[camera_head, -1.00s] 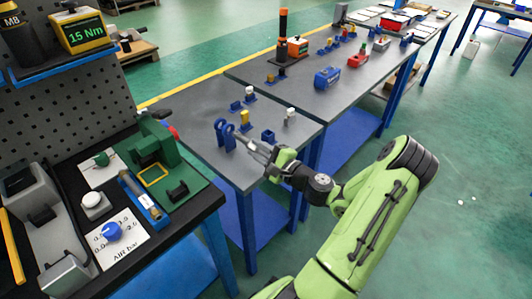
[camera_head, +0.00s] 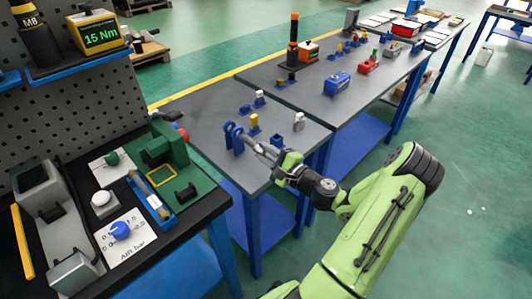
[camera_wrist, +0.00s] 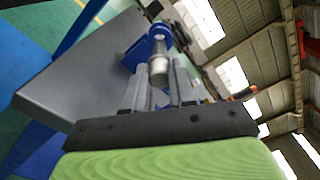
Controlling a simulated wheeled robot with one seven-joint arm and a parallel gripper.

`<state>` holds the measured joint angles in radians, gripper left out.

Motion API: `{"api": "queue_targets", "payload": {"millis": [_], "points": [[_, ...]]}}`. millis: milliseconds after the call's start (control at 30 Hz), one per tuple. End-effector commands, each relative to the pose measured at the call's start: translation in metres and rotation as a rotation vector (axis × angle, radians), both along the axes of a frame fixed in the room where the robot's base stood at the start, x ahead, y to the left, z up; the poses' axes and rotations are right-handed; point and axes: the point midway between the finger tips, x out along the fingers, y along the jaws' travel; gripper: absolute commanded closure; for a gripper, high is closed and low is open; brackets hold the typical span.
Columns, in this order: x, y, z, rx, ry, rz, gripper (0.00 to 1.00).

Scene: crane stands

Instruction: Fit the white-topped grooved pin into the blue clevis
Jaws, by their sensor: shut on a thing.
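The blue clevis (camera_head: 232,137) stands upright near the left edge of the grey table, with rounded lugs. My gripper (camera_head: 262,149) reaches in from the right, just beside it. In the wrist view my gripper (camera_wrist: 160,85) is shut on a grey cylindrical pin (camera_wrist: 158,68), which lies between the fingers. The pin points towards the blue clevis (camera_wrist: 158,30) just beyond. The pin's far end meets the clevis in this view; I cannot tell whether it is inside the hole.
A yellow-topped piece (camera_head: 254,121), a white-topped piece (camera_head: 259,97) and another white-topped piece (camera_head: 299,121) stand on the table near the clevis. A small blue block (camera_head: 276,141) is close behind my gripper. A bench with a green fixture (camera_head: 160,150) is at left.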

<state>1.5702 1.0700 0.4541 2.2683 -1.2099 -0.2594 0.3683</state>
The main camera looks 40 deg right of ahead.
Motion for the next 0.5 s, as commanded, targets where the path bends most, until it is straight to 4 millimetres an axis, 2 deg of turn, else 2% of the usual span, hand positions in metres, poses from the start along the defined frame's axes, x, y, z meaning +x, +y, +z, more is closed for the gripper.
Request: {"api": "queue_targets", "payload": {"millis": [500], "points": [[0.0101, 0.0001, 0.0011, 0.0, -0.002, 0.001, 1.0]]}}
